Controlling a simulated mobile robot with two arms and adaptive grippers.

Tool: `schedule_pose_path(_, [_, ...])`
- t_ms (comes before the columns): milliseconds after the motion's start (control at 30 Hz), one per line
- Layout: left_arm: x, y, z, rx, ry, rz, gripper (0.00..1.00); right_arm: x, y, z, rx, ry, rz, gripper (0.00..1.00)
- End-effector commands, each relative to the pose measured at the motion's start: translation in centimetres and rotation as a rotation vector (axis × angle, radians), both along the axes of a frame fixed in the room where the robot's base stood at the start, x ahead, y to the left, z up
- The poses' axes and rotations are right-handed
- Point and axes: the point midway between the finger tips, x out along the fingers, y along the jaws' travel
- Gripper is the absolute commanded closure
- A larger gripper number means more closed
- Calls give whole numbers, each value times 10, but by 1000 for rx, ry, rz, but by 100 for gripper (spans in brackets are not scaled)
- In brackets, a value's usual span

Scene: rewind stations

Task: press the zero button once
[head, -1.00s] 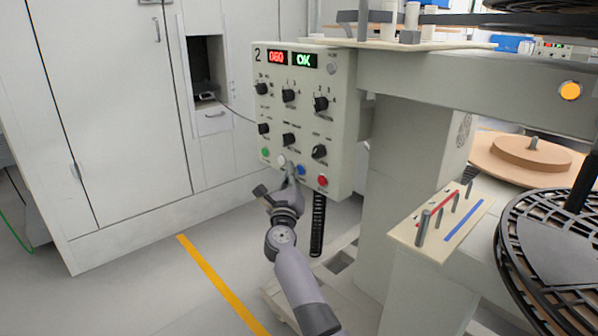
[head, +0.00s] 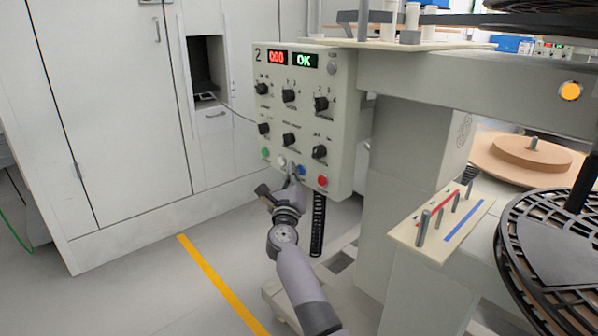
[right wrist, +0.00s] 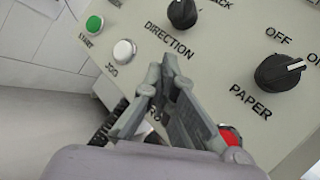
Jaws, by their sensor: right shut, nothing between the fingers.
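The control panel (head: 305,115) of station 2 has a red display (head: 277,57) that seems to read 000 and a green one (head: 304,60) reading OK. Along its bottom are green (head: 266,152), white (head: 282,161), blue (head: 301,170) and red (head: 322,181) buttons. The blue one seems to be the zero button; in the right wrist view it is hidden behind the fingers, with only "RO" of a label showing. My right gripper (head: 290,169) is shut and empty, its tips at the panel beside the blue button. I cannot tell whether they touch it. My left gripper is out of view.
Several black knobs (right wrist: 280,72) stick out above the buttons. A peg plate (head: 440,222) and a black reel (head: 550,260) stand at the right.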

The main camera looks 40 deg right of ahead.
Motion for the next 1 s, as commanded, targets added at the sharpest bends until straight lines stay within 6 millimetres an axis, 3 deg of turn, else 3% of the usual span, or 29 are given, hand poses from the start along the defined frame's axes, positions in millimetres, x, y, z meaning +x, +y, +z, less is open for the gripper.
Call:
schedule_pose_path(300, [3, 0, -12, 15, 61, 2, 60, -2, 14, 0, 0, -1, -1, 100])
schedule_pose_path(633, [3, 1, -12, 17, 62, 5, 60, -2, 16, 0, 1, 1, 0, 100])
schedule_pose_path(1000, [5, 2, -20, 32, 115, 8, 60, -4, 52, -1, 2, 1, 2, 100])
